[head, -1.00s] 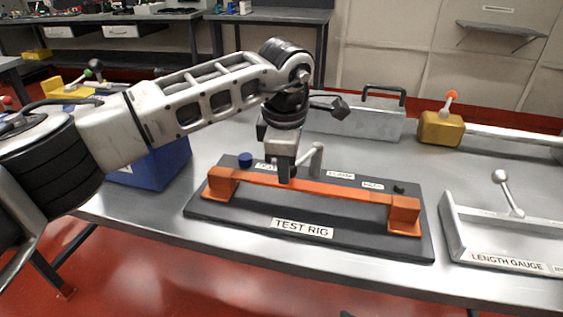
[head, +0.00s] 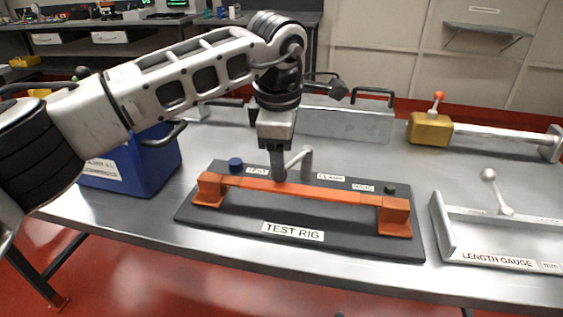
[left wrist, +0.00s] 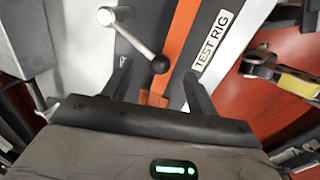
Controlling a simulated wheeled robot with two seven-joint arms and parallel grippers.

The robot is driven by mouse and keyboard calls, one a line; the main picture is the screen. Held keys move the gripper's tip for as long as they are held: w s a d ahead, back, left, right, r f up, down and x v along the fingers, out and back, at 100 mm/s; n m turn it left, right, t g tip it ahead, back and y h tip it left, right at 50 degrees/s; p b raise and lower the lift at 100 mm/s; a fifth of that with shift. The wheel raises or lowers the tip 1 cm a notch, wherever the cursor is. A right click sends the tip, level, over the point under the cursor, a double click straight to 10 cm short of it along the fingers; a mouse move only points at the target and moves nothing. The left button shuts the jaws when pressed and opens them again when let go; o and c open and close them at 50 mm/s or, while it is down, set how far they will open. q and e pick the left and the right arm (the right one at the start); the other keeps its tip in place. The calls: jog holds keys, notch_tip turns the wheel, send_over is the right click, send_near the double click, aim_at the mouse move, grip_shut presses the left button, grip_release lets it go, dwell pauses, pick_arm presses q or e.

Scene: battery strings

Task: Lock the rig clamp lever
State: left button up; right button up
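The test rig (head: 240,229) is a dark base plate on the bench carrying an orange bar (head: 320,191) with an orange block near each end. The clamp lever (head: 307,162) is a grey post and handle behind the bar, beside the "CLAMP" label. In the left wrist view the lever (left wrist: 134,38) slants down to a black ball knob (left wrist: 160,64). My left gripper (head: 278,176) points down over the bar, next to the lever. In the wrist view its fingers (left wrist: 160,85) are apart, with the knob between or just beyond their tips; contact cannot be told. My right gripper is not in view.
A blue bin (head: 140,170) stands left of the rig. A grey case (head: 345,120) with a handle is behind it, and a gold block (head: 430,129) with an orange-knobbed lever is behind right. The length gauge (head: 500,240) lies at the right. Bare bench lies between.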

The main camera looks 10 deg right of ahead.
pick_arm(q)
notch_tip(320, 180, up, 12)
jog(key=s, duration=0.2)
jog(key=shift+a+p, duration=0.3)
jog(key=shift+a, duration=0.15)
jog(key=shift+s+f, duration=0.1)
jog(key=shift+s, duration=0.05)
